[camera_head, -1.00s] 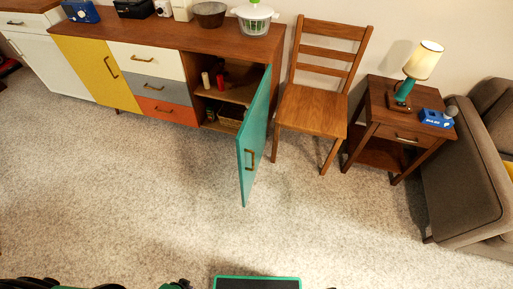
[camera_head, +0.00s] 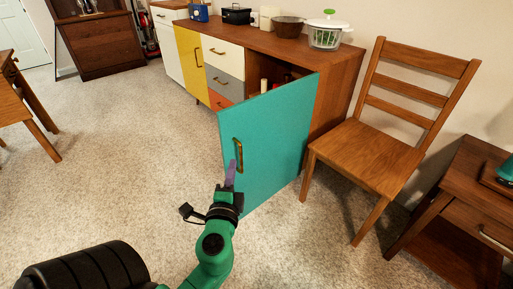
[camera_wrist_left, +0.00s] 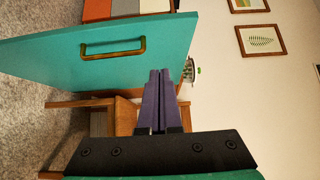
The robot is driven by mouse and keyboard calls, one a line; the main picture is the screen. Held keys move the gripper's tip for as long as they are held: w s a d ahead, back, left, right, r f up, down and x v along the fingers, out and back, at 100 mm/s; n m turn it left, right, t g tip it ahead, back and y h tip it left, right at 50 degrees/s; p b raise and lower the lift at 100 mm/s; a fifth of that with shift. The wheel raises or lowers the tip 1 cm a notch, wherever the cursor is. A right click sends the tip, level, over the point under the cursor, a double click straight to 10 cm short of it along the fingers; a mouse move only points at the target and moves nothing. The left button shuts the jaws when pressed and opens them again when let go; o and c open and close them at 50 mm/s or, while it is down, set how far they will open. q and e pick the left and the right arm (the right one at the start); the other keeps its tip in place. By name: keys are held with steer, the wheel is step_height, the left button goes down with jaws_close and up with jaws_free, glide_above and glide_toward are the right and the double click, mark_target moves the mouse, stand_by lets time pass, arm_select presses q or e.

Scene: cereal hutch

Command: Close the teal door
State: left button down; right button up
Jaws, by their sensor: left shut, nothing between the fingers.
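The teal door (camera_head: 270,135) of the long wooden cabinet stands open, swung out from the cabinet's right end. Its outer face and brass handle (camera_head: 238,155) show. My left gripper (camera_head: 231,172), with purple fingers, is shut and empty. In the head view its fingers overlap the door's face just below the handle. In the left wrist view the shut fingers (camera_wrist_left: 160,90) point past the teal door (camera_wrist_left: 60,58), with the handle (camera_wrist_left: 112,48) up and to the left of them. I cannot tell whether the fingers touch the door. My right gripper is not in view.
A wooden chair (camera_head: 375,155) stands close to the right of the door. A side table (camera_head: 470,220) is farther right. A colander (camera_head: 326,36) and a bowl (camera_head: 288,27) stand on the cabinet top. The carpet left of the door is clear.

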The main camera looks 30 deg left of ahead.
arm_select(q)
steer(key=p, duration=0.2)
glide_toward(231, 131)
steer(key=w+d, duration=0.1)
steer(key=w, duration=0.3)
steer(key=shift+w+a, duration=0.35)
steer(key=shift+a, duration=0.55)
steer(key=shift+w+a, duration=0.3)
steer(key=shift+a, duration=0.65)
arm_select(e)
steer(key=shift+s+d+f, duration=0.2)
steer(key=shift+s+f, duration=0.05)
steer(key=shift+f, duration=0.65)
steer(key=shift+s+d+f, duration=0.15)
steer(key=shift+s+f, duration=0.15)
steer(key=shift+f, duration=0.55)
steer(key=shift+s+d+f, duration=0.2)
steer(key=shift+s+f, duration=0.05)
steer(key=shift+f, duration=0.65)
